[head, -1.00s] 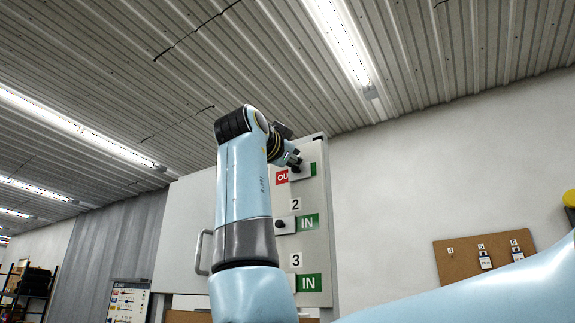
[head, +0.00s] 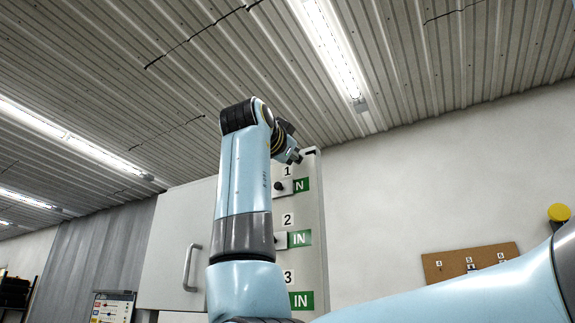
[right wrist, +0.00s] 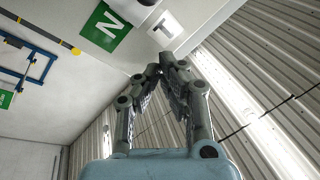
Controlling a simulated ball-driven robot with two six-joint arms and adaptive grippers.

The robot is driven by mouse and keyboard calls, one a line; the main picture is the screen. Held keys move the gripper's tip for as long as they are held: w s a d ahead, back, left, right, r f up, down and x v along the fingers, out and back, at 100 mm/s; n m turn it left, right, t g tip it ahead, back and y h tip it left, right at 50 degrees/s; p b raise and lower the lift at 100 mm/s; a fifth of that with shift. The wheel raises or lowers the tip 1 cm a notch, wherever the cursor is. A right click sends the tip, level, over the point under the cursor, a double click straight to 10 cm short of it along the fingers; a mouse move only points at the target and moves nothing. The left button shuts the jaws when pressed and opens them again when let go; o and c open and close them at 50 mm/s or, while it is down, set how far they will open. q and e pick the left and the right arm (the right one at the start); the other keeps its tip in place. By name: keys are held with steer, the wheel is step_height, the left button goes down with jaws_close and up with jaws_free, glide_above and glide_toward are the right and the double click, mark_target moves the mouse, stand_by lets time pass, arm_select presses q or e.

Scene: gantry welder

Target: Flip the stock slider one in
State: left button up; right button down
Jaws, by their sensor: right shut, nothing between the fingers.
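A light panel (head: 314,230) carries sliders beside numbers 1, 2 and 3. Slider one (head: 285,187) is a pale plate with a dark knob, below the number 1. It sits to the left and leaves most of the green IN label (head: 302,185) showing, with no red visible. That label also shows in the right wrist view (right wrist: 105,28), with the dark knob (right wrist: 148,2) at the top edge. My right gripper (head: 297,157) is above slider one near the panel's top edge, apart from the knob. Its fingertips (right wrist: 162,70) are together and empty. My left gripper is not seen.
Slider two (head: 281,240) is below, beside its green IN label, partly hidden by my arm. A door handle (head: 190,267) is on the cabinet at left. A corkboard (head: 440,265) hangs at right. The wall between is bare.

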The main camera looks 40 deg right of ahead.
arm_select(q)
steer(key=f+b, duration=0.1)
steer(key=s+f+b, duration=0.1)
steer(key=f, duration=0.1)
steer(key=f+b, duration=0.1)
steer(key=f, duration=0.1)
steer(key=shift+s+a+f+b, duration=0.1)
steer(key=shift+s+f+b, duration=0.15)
steer(key=shift+b, duration=0.1)
arm_select(e)
steer(key=w+v, duration=0.1)
steer(key=v, duration=0.8)
steer(key=shift+f, duration=0.35)
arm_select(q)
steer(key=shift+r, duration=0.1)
arm_select(e)
steer(key=shift+s, duration=0.1)
